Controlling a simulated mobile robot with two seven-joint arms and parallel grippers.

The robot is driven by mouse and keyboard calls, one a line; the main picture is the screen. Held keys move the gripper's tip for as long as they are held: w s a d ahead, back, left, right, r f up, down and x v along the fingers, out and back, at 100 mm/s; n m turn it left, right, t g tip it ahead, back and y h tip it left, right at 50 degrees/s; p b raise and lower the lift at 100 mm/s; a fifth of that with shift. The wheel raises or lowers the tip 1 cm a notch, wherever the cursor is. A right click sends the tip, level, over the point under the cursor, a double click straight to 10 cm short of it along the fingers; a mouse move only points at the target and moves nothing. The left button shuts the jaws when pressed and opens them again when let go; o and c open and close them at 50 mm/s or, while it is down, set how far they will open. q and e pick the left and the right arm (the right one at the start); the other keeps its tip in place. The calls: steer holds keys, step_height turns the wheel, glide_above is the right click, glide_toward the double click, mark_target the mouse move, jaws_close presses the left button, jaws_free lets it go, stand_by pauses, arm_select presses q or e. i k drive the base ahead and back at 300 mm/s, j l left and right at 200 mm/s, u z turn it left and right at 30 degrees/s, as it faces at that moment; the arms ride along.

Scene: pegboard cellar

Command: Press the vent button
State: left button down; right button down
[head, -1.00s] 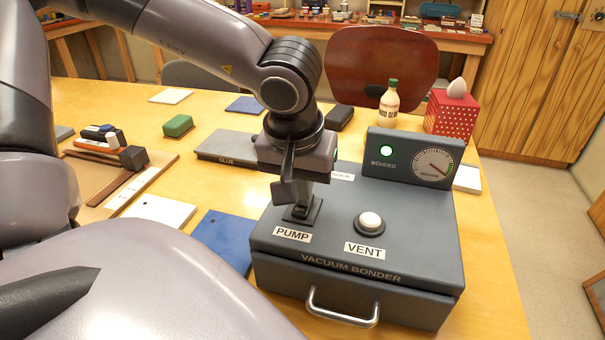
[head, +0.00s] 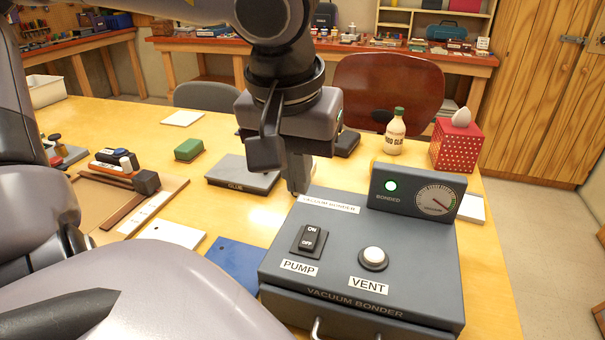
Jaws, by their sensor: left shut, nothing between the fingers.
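The vent button (head: 373,254) is a round white knob in a dark ring on top of the grey vacuum bonder (head: 415,268). It stands above the VENT label and right of the black pump rocker switch (head: 309,239). My left gripper (head: 298,188) points down above the bonder's back left edge, up and left of the vent button and apart from it. Its fingers are shut and empty. The green BONDED lamp (head: 391,186) is lit beside the round gauge (head: 435,201). My right gripper is not in view.
A glue bottle (head: 395,132) and a red dotted box (head: 456,146) stand behind the bonder. A grey GLUE slab (head: 243,178), a green block (head: 188,149) and a blue sheet (head: 237,264) lie to the left. The space above the vent button is clear.

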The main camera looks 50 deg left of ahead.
mark_target(372, 256)
steer(key=k, duration=1)
